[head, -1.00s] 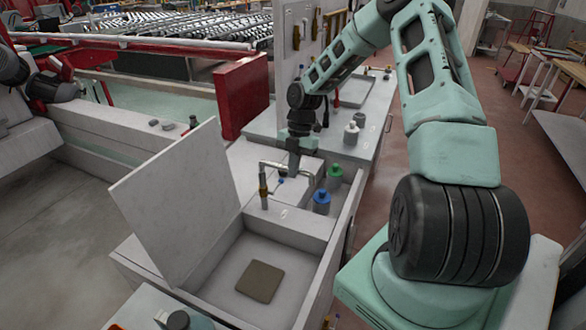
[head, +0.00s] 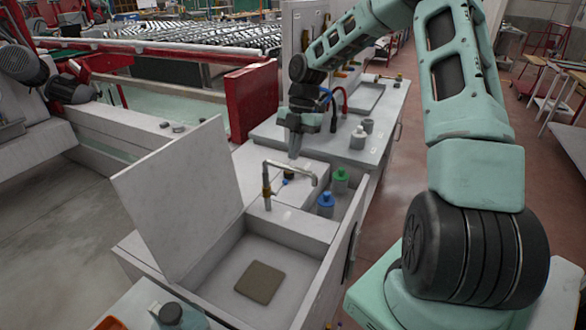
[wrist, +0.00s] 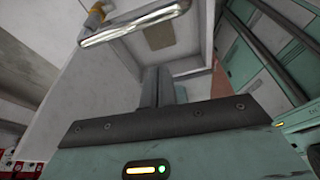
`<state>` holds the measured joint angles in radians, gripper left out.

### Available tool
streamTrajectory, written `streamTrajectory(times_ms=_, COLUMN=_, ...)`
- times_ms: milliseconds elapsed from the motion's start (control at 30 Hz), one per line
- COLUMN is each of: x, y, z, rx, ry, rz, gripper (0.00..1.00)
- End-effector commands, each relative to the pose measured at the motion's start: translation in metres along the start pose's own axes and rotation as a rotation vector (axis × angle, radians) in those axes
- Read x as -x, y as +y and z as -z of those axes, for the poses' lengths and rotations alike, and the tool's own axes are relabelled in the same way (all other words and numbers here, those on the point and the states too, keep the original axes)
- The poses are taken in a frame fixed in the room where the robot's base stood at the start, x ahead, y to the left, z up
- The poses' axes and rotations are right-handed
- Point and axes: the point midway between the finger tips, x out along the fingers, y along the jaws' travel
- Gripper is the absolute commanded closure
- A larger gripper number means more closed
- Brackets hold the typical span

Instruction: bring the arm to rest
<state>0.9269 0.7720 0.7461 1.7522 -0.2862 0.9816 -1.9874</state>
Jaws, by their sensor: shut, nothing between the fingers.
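My gripper (head: 295,146) hangs pointing down at the end of my raised arm, above the counter behind the sink. It holds nothing. In the wrist view its fingers (wrist: 158,86) stand close together. The curved metal tap (head: 290,167) is in front of and below the gripper in the head view. The tap also shows in the wrist view (wrist: 135,22), near the top. I cannot tell the exact gap between gripper and tap.
The sink (head: 226,272) holds a flat brown square (head: 260,282). A grey panel (head: 180,200) leans upright at its left. A blue-capped bottle (head: 326,205) and a green-capped bottle (head: 341,180) stand right of the tap. A white bottle (head: 358,138) stands farther back.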

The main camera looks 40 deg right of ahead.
Motion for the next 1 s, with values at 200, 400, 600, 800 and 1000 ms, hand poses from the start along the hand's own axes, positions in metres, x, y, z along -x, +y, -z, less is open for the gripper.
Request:
streamTrajectory(times_ms=200, x=0.016, y=0.0, z=0.0, rx=-0.001, ry=0.0, rz=-0.001, gripper=1.0)
streamTrajectory(times_ms=400, x=0.018, y=0.0, z=0.0, rx=-0.001, ry=0.001, rz=0.0, gripper=1.0)
streamTrajectory(times_ms=600, x=0.017, y=0.0, z=0.0, rx=0.0, ry=0.001, rz=0.001, gripper=1.0)
streamTrajectory(times_ms=800, x=0.017, y=0.0, z=0.001, rx=0.0, ry=0.001, rz=0.001, gripper=1.0)
streamTrajectory(times_ms=1000, x=0.006, y=0.012, z=0.047, rx=-0.056, ry=-0.027, rz=0.038, gripper=1.0)
